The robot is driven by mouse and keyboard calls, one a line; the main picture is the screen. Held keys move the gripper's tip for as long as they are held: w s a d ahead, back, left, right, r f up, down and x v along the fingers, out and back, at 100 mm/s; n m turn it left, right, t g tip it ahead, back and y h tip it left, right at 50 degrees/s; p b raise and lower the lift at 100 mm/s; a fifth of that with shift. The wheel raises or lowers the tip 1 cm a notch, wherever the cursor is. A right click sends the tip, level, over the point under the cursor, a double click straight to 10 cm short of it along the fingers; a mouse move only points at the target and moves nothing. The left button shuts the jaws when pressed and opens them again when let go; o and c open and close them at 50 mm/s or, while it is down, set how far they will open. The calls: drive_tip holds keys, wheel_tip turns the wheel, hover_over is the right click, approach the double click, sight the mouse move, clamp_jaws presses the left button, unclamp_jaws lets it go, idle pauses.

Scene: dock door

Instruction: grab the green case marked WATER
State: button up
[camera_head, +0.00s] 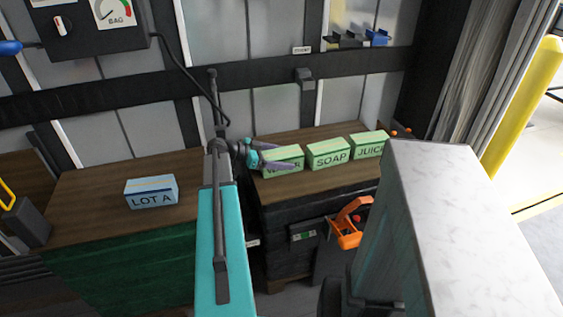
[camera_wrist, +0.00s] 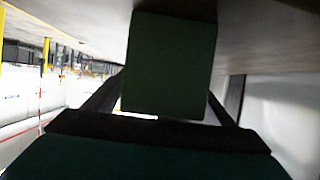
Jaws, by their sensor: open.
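The green case marked WATER (camera_head: 283,157) stands at the left end of a row of green cases on the right-hand wooden top. Its label is partly hidden behind my gripper (camera_head: 272,158). My gripper is open, with its purple fingers around the case's near and far sides. In the wrist view, a dark green block, which looks like the case (camera_wrist: 170,65), fills the space between the two dark fingers (camera_wrist: 165,105). I cannot tell whether the fingers touch it.
Green cases marked SOAP (camera_head: 329,154) and JUICE (camera_head: 369,145) stand close to the right of the WATER case. An orange-handled item (camera_head: 349,222) is at the front of the bench.

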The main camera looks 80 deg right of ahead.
sight(293, 152)
drive_tip(key=shift+c, duration=0.6)
drive_tip(key=c, duration=1.8)
drive_tip(key=shift+r, duration=0.1)
drive_tip(key=shift+c, duration=0.2)
drive_tip(key=shift+r, duration=0.1)
drive_tip(key=shift+r, duration=1)
drive_tip(key=shift+s+a+r+b, duration=0.15)
drive_tip(key=shift+r+b, duration=0.05)
drive_tip(key=shift+r, duration=0.15)
drive_tip(key=shift+s+a+r+b, duration=0.1)
drive_tip(key=shift+a+r+b, duration=0.1)
drive_tip(key=shift+r, duration=0.1)
drive_tip(key=s+a+r, duration=0.1)
drive_tip(key=s+a, duration=0.6)
drive_tip(key=a, duration=0.3)
drive_tip(key=shift+a+r, duration=0.15)
drive_tip(key=shift+r, duration=0.15)
